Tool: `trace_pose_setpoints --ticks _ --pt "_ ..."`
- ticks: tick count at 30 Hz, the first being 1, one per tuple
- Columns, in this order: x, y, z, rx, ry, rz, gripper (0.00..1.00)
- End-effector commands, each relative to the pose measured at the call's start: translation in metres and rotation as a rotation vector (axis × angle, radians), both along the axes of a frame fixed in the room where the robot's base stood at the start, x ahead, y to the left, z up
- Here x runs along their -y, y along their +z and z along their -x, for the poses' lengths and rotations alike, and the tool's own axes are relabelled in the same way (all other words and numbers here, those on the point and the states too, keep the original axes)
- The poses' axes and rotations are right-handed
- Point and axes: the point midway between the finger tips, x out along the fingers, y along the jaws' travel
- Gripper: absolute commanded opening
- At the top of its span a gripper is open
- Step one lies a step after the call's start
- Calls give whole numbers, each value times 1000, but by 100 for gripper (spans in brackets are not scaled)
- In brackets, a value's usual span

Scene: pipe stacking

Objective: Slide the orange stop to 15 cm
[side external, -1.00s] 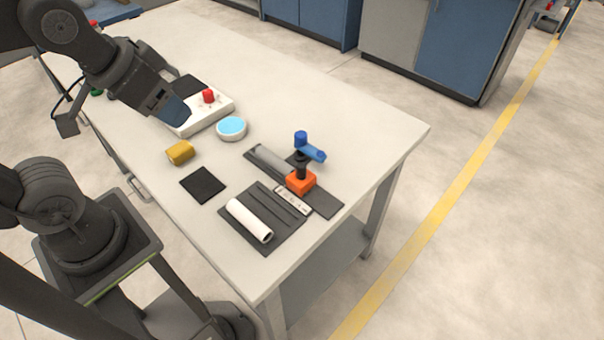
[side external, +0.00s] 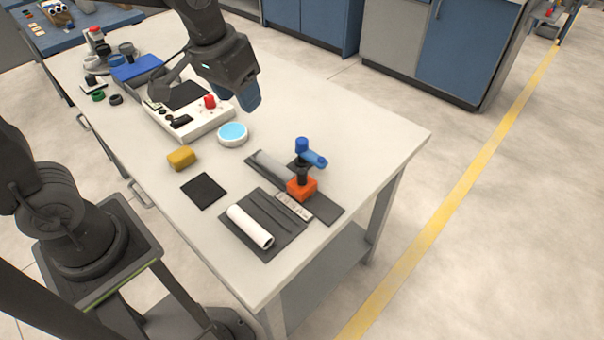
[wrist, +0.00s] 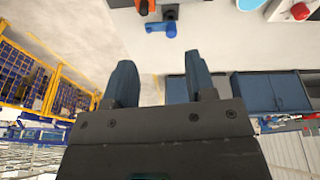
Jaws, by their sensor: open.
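The orange stop (side external: 302,188) is a block on the dark rail (side external: 327,208) near the front right of the table in the side view. A black post with a blue handle (side external: 312,157) stands at it. A white scale strip (side external: 293,207) lies beside the rail; its marks are too small to read. My gripper (side external: 250,100) is above the table, up and left of the stop, apart from it. In the wrist view my gripper (wrist: 160,85) shows two blue fingers spread apart with nothing between them. The blue handle (wrist: 162,28) and part of the orange stop show at that view's top edge.
A white pipe (side external: 250,226) lies on a dark mat (side external: 285,240). A round container with a blue top (side external: 232,133), a yellow block (side external: 181,157) and a black pad (side external: 203,190) lie to the left. A white box with a red knob (side external: 205,122) stands below my gripper.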

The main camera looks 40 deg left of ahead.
Motion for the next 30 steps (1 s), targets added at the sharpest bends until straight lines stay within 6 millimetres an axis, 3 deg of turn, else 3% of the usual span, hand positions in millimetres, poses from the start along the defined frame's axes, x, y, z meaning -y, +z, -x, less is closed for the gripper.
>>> trace_pose_setpoints --ticks 6,12,23,30 --pt "25 -48 -61 -143 48 2 51" --pt "43 -90 -92 -225 85 -6 51" --pt "48 -124 -101 -255 99 -11 51" --pt "48 -172 -100 -257 99 -11 51"
